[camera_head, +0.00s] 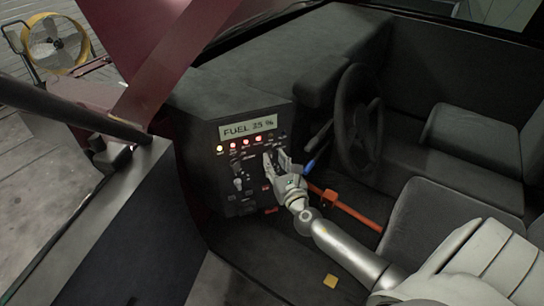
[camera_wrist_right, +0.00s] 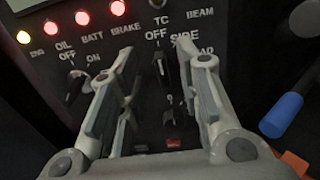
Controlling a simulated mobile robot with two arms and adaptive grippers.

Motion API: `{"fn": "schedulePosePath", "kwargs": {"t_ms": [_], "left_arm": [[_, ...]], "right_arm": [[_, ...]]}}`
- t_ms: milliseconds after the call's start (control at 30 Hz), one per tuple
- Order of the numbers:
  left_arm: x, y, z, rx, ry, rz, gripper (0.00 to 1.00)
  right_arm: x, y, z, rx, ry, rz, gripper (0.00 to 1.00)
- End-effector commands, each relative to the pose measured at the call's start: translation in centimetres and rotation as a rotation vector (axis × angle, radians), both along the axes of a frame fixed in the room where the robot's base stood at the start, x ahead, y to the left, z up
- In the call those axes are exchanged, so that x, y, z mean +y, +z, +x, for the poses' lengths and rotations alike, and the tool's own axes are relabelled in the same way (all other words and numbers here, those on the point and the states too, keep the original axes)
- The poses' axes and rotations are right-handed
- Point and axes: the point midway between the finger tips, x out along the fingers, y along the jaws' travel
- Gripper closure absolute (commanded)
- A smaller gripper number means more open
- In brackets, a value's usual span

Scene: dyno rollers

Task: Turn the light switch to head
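In the wrist view the right gripper (camera_wrist_right: 158,60) is open, one finger on each side of the switch, with visible gaps. My left gripper is not in view.
Another knob (camera_wrist_right: 77,84) marked OFF and ON is left of the gripper. Lit warning lamps (camera_wrist_right: 82,18) line the panel above. A blue-tipped lever (camera_wrist_right: 282,115) is close on the right. The steering wheel (camera_head: 358,120) and an orange-red lever (camera_head: 345,208) are also nearby.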

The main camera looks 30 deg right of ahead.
Motion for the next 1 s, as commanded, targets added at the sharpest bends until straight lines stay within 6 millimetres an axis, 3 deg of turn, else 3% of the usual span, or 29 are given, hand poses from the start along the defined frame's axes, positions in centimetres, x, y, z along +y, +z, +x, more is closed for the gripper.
{"fn": "schedulePosePath", "kwargs": {"t_ms": [233,567,833,1000], "left_arm": [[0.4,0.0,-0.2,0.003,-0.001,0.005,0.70],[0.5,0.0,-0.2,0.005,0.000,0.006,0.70],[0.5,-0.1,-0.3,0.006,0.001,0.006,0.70],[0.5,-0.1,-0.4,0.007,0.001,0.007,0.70]], "right_arm": [[-0.5,0.0,2.2,0.000,0.000,-0.001,0.68],[-0.5,-0.1,2.5,0.001,0.000,0.001,0.68],[-0.5,-0.1,2.4,0.001,0.000,0.001,1.00],[-0.5,-0.1,2.4,0.001,0.000,0.001,1.00]]}}
